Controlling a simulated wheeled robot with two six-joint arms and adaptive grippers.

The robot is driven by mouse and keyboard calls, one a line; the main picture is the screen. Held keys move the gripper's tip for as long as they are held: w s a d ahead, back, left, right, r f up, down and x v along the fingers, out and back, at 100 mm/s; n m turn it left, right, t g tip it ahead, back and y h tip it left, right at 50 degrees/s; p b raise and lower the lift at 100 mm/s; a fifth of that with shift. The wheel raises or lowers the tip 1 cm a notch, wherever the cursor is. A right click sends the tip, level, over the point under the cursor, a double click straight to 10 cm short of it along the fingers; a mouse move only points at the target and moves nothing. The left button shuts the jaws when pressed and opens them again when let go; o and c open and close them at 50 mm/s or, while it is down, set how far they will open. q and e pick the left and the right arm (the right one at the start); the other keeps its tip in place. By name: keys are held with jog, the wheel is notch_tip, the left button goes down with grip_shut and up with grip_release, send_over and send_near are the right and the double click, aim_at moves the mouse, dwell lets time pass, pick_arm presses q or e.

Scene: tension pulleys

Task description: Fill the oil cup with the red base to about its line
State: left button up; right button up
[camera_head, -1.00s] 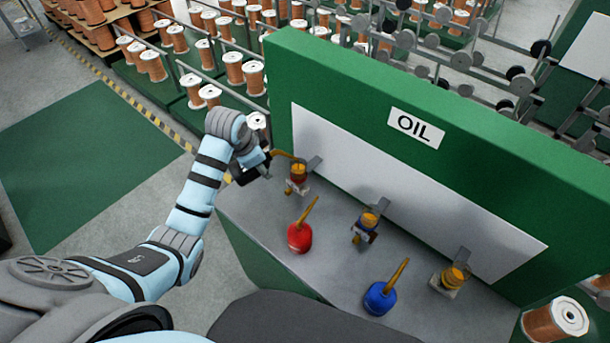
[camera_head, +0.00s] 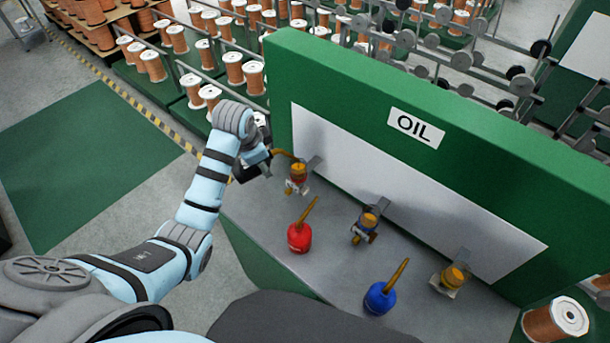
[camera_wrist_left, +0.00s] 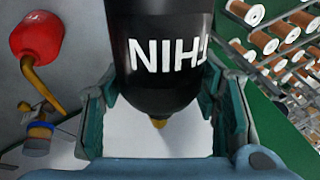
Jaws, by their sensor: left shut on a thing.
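My left gripper (camera_head: 262,163) is shut on a black oil can (camera_wrist_left: 163,45) with white lettering, which reads THIN upside down in the left wrist view. The can's orange spout (camera_head: 284,153) reaches right to the top of the leftmost oil cup (camera_head: 298,173). That cup has an orange top and some red below, on a pale mount by the panel. I cannot tell its oil level or line at this size. The spout tip appears over or touching the cup's top. My right gripper is not in view.
A red oil can (camera_head: 299,238) and a blue oil can (camera_head: 380,298) stand on the grey bench (camera_head: 330,265). A blue-marked cup (camera_head: 366,227) and a yellow cup (camera_head: 452,279) sit further right. The green OIL panel (camera_head: 350,90) rises behind.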

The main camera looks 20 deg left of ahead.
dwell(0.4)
pick_arm(q)
jog(key=f, duration=0.1)
jog(key=t+h, duration=0.1)
jog(key=f+b, duration=0.1)
jog(key=shift+s+a+f+t+h, duration=0.3)
jog(key=shift+s+a+f, duration=0.05)
jog(key=shift+a, duration=0.1)
